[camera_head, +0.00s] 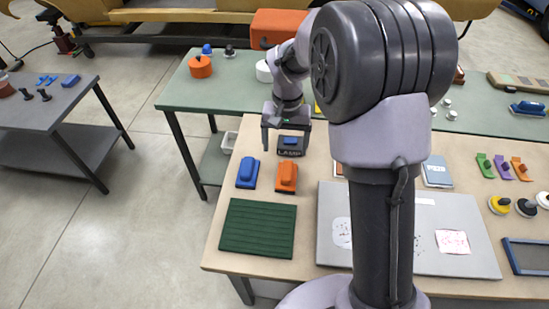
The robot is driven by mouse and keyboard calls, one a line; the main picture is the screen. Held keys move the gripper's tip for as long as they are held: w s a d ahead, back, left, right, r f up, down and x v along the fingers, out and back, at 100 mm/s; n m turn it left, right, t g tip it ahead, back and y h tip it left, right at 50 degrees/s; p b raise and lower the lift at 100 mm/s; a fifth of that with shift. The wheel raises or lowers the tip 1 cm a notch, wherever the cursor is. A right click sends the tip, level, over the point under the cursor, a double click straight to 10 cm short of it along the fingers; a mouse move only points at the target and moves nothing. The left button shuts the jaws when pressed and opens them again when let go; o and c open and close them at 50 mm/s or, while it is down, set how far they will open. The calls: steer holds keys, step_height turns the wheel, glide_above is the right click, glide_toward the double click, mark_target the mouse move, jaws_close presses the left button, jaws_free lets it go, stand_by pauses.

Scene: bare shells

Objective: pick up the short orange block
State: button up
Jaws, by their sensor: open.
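A short orange block (286,178) lies on the wooden-topped table (310,178), just right of a similar blue block (247,173). My gripper (286,141) is open and points down behind the orange block, farther from the camera. Its fingers are spread around or above a dark box marked LAMP (290,152) with a blue top. I cannot tell whether they touch that box. The orange block stands apart from the gripper and is in full view.
A ribbed green mat (257,229) lies in front of the blocks. A grey board (455,240) lies to the right, partly hidden by my arm.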

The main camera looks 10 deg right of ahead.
mark_target(287, 169)
step_height(287, 169, down, 8)
steer(key=b, duration=0.2)
steer(key=shift+s+d+f+b, duration=0.1)
steer(key=shift+s+f+b, duration=0.05)
steer(key=shift+f+b, duration=0.15)
steer(key=f+b, duration=0.1)
steer(key=f, duration=0.2)
steer(key=d+f+b, duration=0.1)
steer(key=f, duration=0.1)
steer(key=shift+w+f+b, duration=0.15)
steer(key=shift+w+b, duration=0.1)
steer(key=shift+b, duration=0.1)
steer(key=shift+a, duration=0.1)
steer(key=shift+c, duration=0.6)
steer(key=c, duration=1.4)
steer(key=shift+c, duration=0.2)
steer(key=shift+r, duration=0.3)
steer(key=shift+r+p, duration=0.3)
steer(key=shift+p, duration=0.1)
step_height(287, 169, up, 3)
steer(key=shift+f+p, duration=0.1)
steer(key=shift+p, duration=0.7)
steer(key=s, duration=0.5)
steer(key=s+r+p, duration=0.1)
steer(key=s, duration=0.4)
steer(key=s+p, duration=0.1)
steer(key=s, duration=0.5)
steer(key=shift+r, duration=0.15)
